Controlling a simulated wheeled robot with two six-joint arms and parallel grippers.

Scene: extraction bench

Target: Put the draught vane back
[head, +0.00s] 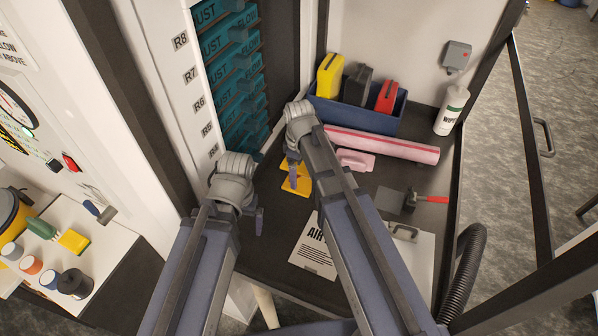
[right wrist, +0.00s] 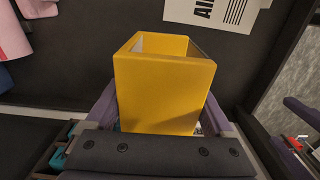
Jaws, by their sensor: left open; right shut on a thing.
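A yellow, box-shaped piece (right wrist: 160,85) with an open, pale hollow is held between the jaws of my right gripper (right wrist: 160,118) in the right wrist view. I cannot tell for sure whether it is the draught vane. In the head view, the right gripper (head: 294,176) is over the dark bench, with yellow (head: 301,184) showing around its fingers. The right gripper is shut on this piece. My left gripper (head: 258,222) is open at the bench's left side, in front of the teal rack (head: 232,75); its fingers are mostly hidden by the wrist.
A blue bin (head: 385,124) with yellow, dark and red containers stands at the back. A pink roll (head: 385,146), a pink block (head: 355,160), a red-handled scraper (head: 425,199), a printed sheet (head: 310,252) and a white bottle (head: 451,110) are on the bench. A hose (head: 467,270) lies at right.

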